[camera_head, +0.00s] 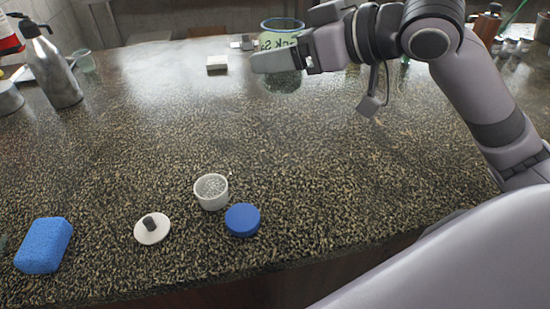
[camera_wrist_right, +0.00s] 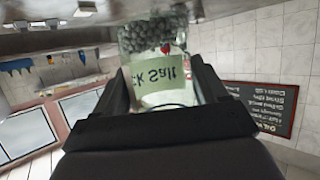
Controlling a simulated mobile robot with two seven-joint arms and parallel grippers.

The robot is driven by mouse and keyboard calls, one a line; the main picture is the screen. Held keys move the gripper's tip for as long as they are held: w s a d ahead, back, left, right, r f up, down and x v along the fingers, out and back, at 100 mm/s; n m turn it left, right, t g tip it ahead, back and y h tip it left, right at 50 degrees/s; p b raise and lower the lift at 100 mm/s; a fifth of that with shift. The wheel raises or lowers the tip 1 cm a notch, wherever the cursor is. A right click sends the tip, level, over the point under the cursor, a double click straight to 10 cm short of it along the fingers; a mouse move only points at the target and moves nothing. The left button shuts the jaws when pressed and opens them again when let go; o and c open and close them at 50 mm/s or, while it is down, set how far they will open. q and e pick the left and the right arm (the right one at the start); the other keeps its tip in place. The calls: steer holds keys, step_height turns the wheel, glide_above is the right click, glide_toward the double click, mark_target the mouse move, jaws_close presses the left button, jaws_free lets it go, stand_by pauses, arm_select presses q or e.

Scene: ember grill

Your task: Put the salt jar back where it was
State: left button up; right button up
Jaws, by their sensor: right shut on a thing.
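The salt jar (camera_head: 275,42) is a clear glass jar with a pale green label, at the back of the counter in the head view. My right gripper (camera_head: 257,53) is shut on it, one finger on each side, and partly hides it. In the right wrist view the jar (camera_wrist_right: 160,72) appears upside down between the fingers, its label reading part of "Black Salt" and dark grains at its base end. The base is close to the counter; I cannot tell whether it touches. No lid shows on the jar. My left gripper is not in view.
A metal bottle (camera_head: 52,70) stands far left. The middle is clear.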

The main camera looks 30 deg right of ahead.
steer(key=shift+f+b, duration=1.95)
steer(key=shift+f, duration=7.55)
steer(key=shift+f, duration=0.1)
steer(key=o, duration=1.2)
